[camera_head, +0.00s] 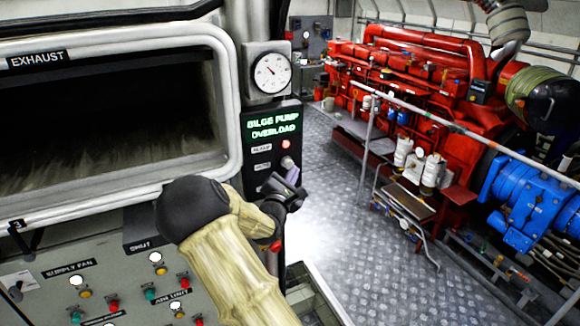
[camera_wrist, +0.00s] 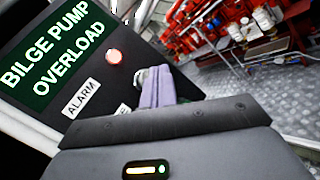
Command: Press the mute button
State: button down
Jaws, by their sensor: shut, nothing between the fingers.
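The black alarm panel (camera_head: 258,172) has a green lit display (camera_head: 273,124) reading "BILGE PUMP OVERLOAD". Below it a red alarm lamp (camera_head: 286,144) glows; it also shows in the wrist view (camera_wrist: 113,56) above the "ALARM" label (camera_wrist: 82,99). A pale round button (camera_head: 287,162) sits under the lamp, beside a second label. In the wrist view the button (camera_wrist: 140,76) is mostly hidden behind my fingers, and only an "E" of its label shows. My gripper (camera_head: 293,176) is shut and empty, its tips very near the button. I cannot tell whether they touch.
A pressure gauge (camera_head: 271,73) is mounted above the panel. A framed exhaust window (camera_head: 110,115) fills the left, above a console (camera_head: 130,285) with several coloured buttons. A red engine (camera_head: 420,80) and a blue machine (camera_head: 530,205) stand at right. Patterned metal floor (camera_head: 370,260) lies open between.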

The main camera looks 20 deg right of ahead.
jog(key=shift+w, duration=0.15)
jog(key=shift+w+p, duration=0.3)
jog(key=shift+p, duration=0.05)
jog(key=shift+w+r, duration=0.1)
jog(key=shift+w, duration=0.4)
dwell(0.8)
jog(key=shift+s, duration=0.2)
jog(key=shift+s+p, duration=0.3)
jog(key=shift+s, duration=0.45)
jog(key=s, duration=0.5)
jog(key=shift+d, duration=0.1)
dwell(0.3)
jog(key=shift+f, duration=0.2)
dwell(0.5)
